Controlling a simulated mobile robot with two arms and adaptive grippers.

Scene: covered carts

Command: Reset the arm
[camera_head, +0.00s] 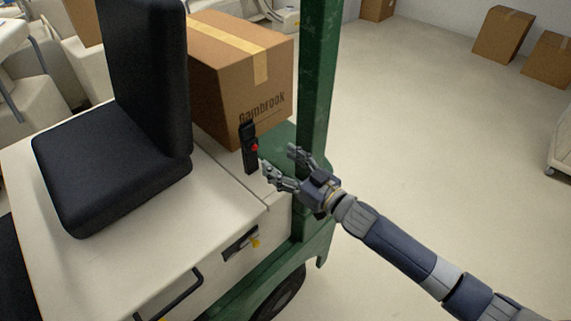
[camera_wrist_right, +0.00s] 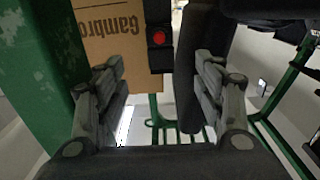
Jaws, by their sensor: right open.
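My right gripper (camera_head: 279,166) is open and empty in the head view. It is beside the green post of the cart, just right of a black upright handle with a red button (camera_head: 250,148). In the right wrist view its two fingers (camera_wrist_right: 162,110) are spread apart. The black handle with the red button (camera_wrist_right: 158,38) shows beyond them, between the fingers and near the top. No contact between the gripper and the handle is clear. My left gripper is in neither view.
The cart has a black seat (camera_head: 110,165), a cream body (camera_head: 120,255) and a green post (camera_head: 318,80). A cardboard box (camera_head: 235,85) sits behind the handle. More boxes (camera_head: 503,35) stand on the floor at the back right. The floor (camera_head: 430,120) right of the cart is clear.

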